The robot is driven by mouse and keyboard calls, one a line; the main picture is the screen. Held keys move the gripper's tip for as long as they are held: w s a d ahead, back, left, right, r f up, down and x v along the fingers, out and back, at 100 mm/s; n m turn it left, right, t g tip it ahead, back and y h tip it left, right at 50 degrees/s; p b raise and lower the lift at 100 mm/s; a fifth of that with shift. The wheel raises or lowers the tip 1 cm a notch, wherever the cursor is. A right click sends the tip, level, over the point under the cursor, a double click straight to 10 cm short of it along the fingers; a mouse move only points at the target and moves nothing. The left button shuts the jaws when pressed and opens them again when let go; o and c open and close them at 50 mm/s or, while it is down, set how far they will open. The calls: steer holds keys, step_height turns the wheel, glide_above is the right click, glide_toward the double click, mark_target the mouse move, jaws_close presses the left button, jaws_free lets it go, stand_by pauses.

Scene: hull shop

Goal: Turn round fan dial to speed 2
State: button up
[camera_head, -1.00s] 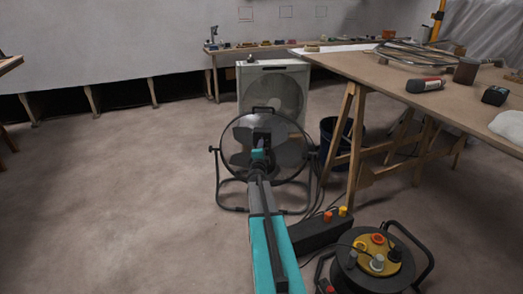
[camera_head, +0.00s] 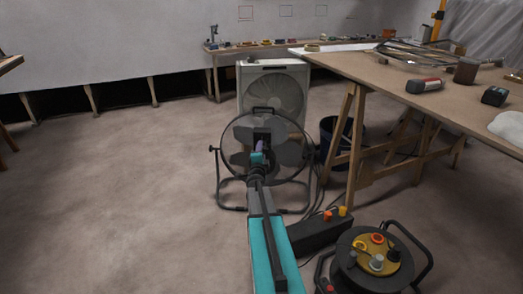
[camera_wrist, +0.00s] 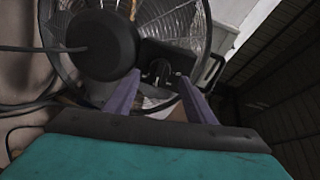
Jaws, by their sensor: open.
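The round fan (camera_head: 233,187) stands on the floor in a tubular frame, its back towards me. In the wrist view its wire cage, round motor housing (camera_wrist: 103,45) and dark control box (camera_wrist: 178,57) show close up. A small dark dial (camera_wrist: 160,70) is on the box; its setting cannot be read. My gripper (camera_wrist: 159,76) is open, its two purple fingers apart with the dial between their tips in the picture. I cannot tell whether they touch it. In the head view my gripper (camera_head: 258,147) covers the middle of the fan.
A white box fan (camera_head: 247,72) stands behind the round fan. A wooden workbench (camera_head: 400,83) with tools is at the right, a dark bucket (camera_head: 328,135) beside its trestle. A cable reel (camera_head: 358,278) and a black power strip (camera_head: 318,234) lie at front right. The left floor is clear.

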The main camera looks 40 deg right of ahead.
steer(key=p+v, duration=0.2)
steer(key=v, duration=0.8)
steer(key=shift+s, duration=0.1)
stand_by(0.6)
